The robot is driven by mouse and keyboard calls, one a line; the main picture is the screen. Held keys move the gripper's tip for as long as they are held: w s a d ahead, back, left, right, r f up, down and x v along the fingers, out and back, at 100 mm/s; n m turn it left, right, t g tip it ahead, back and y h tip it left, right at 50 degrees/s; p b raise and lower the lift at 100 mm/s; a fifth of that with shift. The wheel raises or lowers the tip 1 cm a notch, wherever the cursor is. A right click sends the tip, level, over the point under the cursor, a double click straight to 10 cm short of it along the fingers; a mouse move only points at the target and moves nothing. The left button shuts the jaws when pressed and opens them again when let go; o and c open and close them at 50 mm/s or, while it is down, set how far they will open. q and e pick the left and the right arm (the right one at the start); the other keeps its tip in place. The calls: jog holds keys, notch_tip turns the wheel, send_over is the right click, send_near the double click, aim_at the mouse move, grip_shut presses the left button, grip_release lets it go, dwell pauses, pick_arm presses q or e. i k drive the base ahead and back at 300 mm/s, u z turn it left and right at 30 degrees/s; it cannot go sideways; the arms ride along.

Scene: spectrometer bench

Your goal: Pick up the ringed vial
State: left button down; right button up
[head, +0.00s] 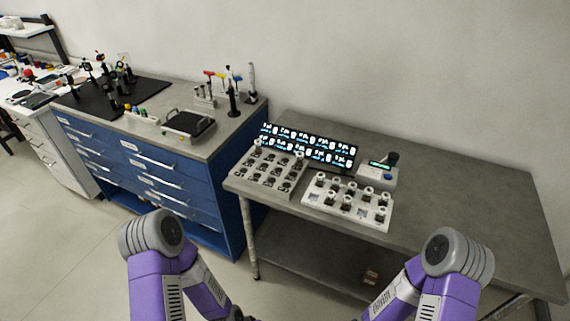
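Several small vials with pale caps and dark bodies stand in a white rack (318,206) near the front edge of the grey table. Another light rack (245,184) to its left holds several dark round items, with a taller pale-capped piece (258,146) at its back left corner. The vials are too small for me to tell which one is ringed. My two purple arms come in at the bottom, well short of the racks. Both grippers are out of the picture, below its lower edge.
A lit display panel (318,146) stands behind the racks. A small grey instrument (378,176) with a green screen sits to its right. The right part of the grey table (470,215) is clear. A blue drawer cabinet (200,190) with a balance-like device (188,123) stands at left.

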aim_at(299, 155)
jog(key=u, duration=1.7)
jog(key=i, duration=0.95)
jog(key=z, duration=1.65)
